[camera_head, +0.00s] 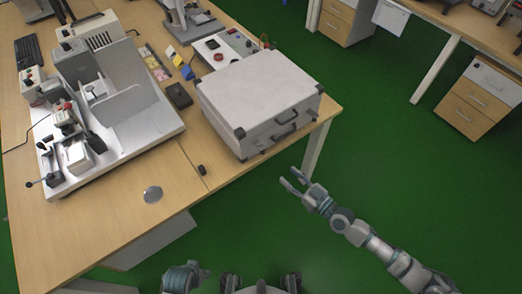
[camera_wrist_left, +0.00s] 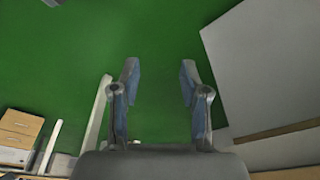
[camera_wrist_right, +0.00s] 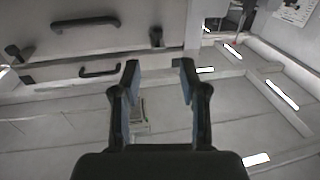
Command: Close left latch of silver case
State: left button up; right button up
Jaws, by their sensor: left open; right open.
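The silver case (camera_head: 258,92) stands closed-lidded on the right front corner of the wooden table. Its front face carries dark handles and fittings (camera_head: 285,117), also seen in the right wrist view, with a handle (camera_wrist_right: 86,22) and a small dark fitting (camera_wrist_right: 157,37). I cannot tell which fittings are latches or whether they are closed. My right gripper (camera_head: 289,178) is open and empty, in front of the case and apart from it, beyond the table edge; it also shows in the right wrist view (camera_wrist_right: 157,66). My left gripper (camera_wrist_left: 159,68) is open and empty over green floor.
Green floor (camera_head: 390,150) is free right of the table.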

aim_at(262, 152)
jog(key=x, duration=0.6)
jog(key=p+x, duration=0.1)
jog(key=x, duration=0.6)
jog(key=shift+w+d+f+p, duration=0.1)
jog(key=shift+w+p, duration=0.2)
jog(key=shift+w, duration=0.05)
jog(key=shift+w+a, duration=0.25)
jog(key=shift+a, duration=0.25)
pick_arm(q)
jog(key=x, duration=0.4)
jog(key=d+x, duration=0.1)
jog(key=shift+w+f, duration=0.1)
jog(key=shift+f, duration=0.3)
pick_arm(e)
jog(key=shift+d, duration=0.25)
grip_shut()
